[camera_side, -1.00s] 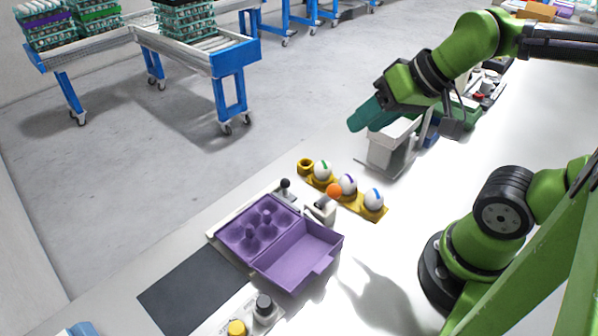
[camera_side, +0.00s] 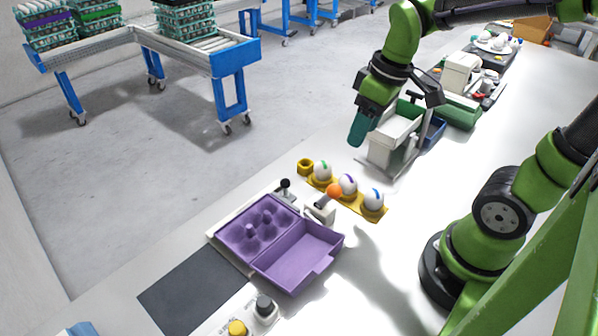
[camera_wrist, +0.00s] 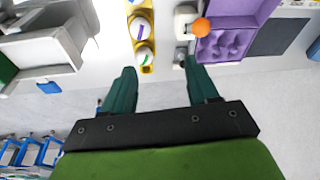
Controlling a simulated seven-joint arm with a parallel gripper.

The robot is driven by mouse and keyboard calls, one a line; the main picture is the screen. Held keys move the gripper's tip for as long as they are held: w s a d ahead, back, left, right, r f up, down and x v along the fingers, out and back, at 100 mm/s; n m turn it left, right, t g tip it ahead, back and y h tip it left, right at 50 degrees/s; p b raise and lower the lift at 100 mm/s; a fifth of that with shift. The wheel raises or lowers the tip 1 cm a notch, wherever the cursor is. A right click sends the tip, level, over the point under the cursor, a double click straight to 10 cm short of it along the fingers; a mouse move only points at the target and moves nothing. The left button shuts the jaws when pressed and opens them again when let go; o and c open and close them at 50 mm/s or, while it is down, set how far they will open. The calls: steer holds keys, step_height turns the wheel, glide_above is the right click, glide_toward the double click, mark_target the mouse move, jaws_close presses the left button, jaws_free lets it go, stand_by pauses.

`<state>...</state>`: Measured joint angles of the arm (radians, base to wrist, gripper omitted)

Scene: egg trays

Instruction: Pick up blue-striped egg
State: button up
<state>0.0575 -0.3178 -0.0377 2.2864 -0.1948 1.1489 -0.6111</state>
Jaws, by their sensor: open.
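The blue-striped egg (camera_side: 373,200) is white with a blue band and sits at the right end of a yellow holder (camera_side: 384,212). A purple-striped egg (camera_side: 347,184) sits in the middle and a green-striped egg (camera_side: 322,171) at the left. In the wrist view the purple-striped egg (camera_wrist: 140,29) and green-striped egg (camera_wrist: 144,56) show on the holder; the blue-striped one is mostly cut off at the top edge. My gripper (camera_side: 361,130) is open and empty, its teal fingers pointing down above and behind the row. In the wrist view, my gripper (camera_wrist: 161,70) has its fingers apart.
An open purple egg carton (camera_side: 300,255) lies front left of the holder. A lever with an orange ball (camera_side: 334,191) stands close to the eggs. A white and grey device (camera_side: 392,140) stands behind, right beside my gripper. Open table lies to the right.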

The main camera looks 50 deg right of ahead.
mark_target(374, 190)
steer(key=f+n+g, duration=0.1)
steer(key=f+n, duration=0.3)
steer(key=s+d+f+n+g, duration=0.1)
steer(key=f+n, duration=0.3)
steer(key=s+d+f+n+g, duration=0.1)
steer(key=f+n+g, duration=0.1)
steer(key=f+n, duration=0.2)
steer(key=shift+s+d+f+n, duration=0.15)
steer(key=shift+d+n, duration=0.1)
steer(key=shift+n, duration=0.25)
steer(key=shift+s+f, duration=0.2)
steer(key=shift+f, duration=0.65)
steer(key=shift+s+f, duration=0.2)
steer(key=shift+f, duration=0.6)
steer(key=shift+s+f, duration=0.2)
steer(key=shift+f, duration=0.65)
steer(key=c, duration=0.4)
